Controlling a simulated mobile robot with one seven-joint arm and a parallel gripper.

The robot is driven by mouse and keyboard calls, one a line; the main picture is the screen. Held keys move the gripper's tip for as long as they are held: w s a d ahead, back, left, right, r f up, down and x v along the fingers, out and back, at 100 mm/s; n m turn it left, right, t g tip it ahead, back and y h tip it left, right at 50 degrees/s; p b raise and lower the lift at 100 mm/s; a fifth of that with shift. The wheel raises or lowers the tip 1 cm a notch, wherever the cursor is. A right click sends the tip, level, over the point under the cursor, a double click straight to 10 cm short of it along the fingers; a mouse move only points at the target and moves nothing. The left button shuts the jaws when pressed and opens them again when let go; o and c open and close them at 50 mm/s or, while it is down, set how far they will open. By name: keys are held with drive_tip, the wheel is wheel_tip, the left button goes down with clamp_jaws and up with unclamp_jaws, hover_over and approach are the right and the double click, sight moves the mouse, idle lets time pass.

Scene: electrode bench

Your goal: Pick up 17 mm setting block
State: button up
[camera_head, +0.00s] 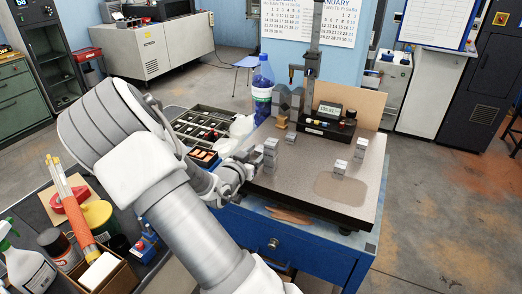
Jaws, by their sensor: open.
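Several small grey blocks stand on the granite surface plate (325,208). A taller block or stack (270,149) is nearest my gripper, a small low block (290,138) is behind it to the right, another block (340,167) is farther right, and one more (361,143) stands near the right rear. No size marking is readable, so I cannot tell which is the 17 mm setting block. My gripper (249,162) is open over the plate's left edge, just left of the taller block. The narrow gap between them is hard to judge from here.
A height gauge with a black base and display (327,121) stands at the back of the plate. Beside it are a blue bottle (262,85) and grey angular blocks (286,101). A compartment tray (200,132) lies left. The plate's front right is clear.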

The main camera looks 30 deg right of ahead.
drive_tip(key=shift+w+d, duration=0.25)
drive_tip(key=shift+d, duration=0.15)
clamp_jaws()
